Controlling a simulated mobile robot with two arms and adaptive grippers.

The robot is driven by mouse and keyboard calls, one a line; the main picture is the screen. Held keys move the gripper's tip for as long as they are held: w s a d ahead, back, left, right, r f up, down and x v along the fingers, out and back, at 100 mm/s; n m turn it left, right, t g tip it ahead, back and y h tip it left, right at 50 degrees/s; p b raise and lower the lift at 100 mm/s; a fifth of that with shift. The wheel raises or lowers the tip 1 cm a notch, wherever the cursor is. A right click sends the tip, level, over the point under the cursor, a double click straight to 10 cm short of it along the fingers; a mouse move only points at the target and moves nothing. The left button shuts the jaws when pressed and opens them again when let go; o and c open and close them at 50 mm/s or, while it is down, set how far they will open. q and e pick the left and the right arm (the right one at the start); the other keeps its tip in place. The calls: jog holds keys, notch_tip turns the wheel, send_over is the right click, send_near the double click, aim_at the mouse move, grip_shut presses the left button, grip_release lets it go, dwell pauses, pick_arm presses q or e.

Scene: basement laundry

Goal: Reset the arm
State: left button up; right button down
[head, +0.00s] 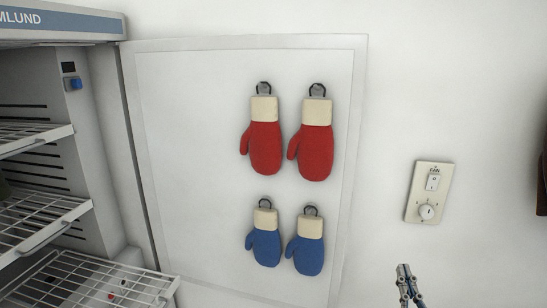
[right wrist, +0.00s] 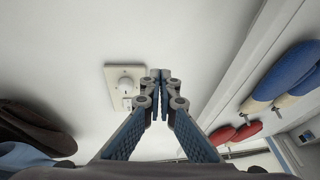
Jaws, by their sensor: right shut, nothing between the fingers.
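My right gripper (head: 405,272) shows at the bottom right of the head view, below the wall switch plate (head: 429,192). In the right wrist view the same gripper (right wrist: 160,75) has its fingertips together with nothing between them. The switch plate also shows there (right wrist: 125,85), just left of the fingertips, with a round knob and a small switch. I cannot tell how far the fingertips are from the wall. My left gripper is in neither view.
An open cabinet with wire shelves (head: 80,270) stands at left. A dark brown thing (right wrist: 30,130) is at left in the wrist view.

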jog(key=s+a+f+n+g+y, duration=0.1)
jog(key=s+a+f+g, duration=0.35)
jog(key=f, duration=0.45)
jog(key=s+a+f+n+g+y, duration=0.1)
jog(key=s+a+f+g+y, duration=0.1)
jog(key=s+a+f+g, duration=0.45)
jog(key=s+f+g, duration=0.4)
jog(key=s, duration=0.5)
jog(key=s+f+g, duration=0.3)
jog(key=s+f, duration=0.1)
jog(key=s, duration=0.6)
notch_tip(320, 180, down, 27)
jog(key=s+g, duration=0.2)
jog(key=s, duration=0.1)
jog(key=s+d+f+g+h, duration=0.1)
jog(key=s+d+f, duration=0.2)
jog(key=s+f, duration=1.2)
jog(key=shift+s+f+n, duration=0.25)
jog(key=shift+s+n, duration=0.05)
jog(key=shift+s, duration=0.5)
jog(key=shift+d, duration=0.1)
